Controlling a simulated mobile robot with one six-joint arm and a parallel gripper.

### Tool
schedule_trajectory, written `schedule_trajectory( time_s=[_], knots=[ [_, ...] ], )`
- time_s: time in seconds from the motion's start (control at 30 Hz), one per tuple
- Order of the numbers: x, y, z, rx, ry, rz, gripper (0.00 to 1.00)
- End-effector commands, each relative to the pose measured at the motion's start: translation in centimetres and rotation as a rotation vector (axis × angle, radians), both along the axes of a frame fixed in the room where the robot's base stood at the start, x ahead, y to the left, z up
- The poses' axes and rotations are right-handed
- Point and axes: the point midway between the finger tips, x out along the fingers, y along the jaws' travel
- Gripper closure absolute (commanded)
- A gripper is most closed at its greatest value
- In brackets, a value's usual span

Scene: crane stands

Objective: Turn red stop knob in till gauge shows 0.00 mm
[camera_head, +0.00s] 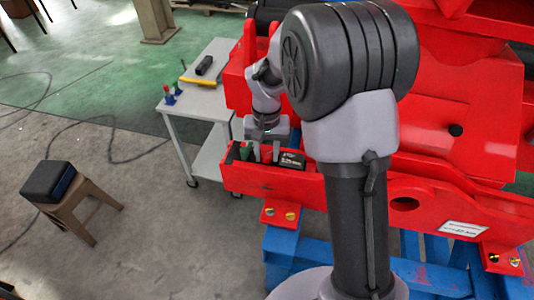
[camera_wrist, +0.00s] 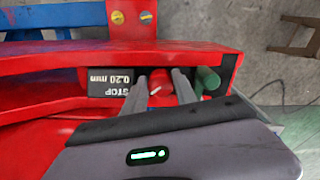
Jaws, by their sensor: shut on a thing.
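The red stop knob (camera_wrist: 158,80) sits between the two fingers of my gripper (camera_wrist: 160,76) in the wrist view. The fingers are shut on it and partly hide it. In the head view my gripper (camera_head: 266,153) points down into the red beam's channel, with a bit of the red knob (camera_head: 266,157) between the fingers. The gauge (camera_head: 292,160) also shows in the head view.
A green knob (camera_wrist: 208,80) stands close to the outer side of one finger. The red channel wall (camera_wrist: 220,53) runs close along the gripper. A grey cart (camera_head: 205,100) with tools and a stool (camera_head: 75,195) stand to the left, with open floor between.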

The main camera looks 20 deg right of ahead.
Motion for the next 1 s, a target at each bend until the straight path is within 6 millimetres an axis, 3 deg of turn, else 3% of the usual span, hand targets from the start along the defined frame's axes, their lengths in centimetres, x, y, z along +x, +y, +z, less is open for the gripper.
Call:
schedule_trajectory(
  time_s=[0.5,1.0],
  knots=[
    [0.1,0.17,-0.1,0.001,0.0,-0.455,1.0],
    [0.14,0.22,-0.02,0.0,0.0,-0.679,1.0]
  ],
)
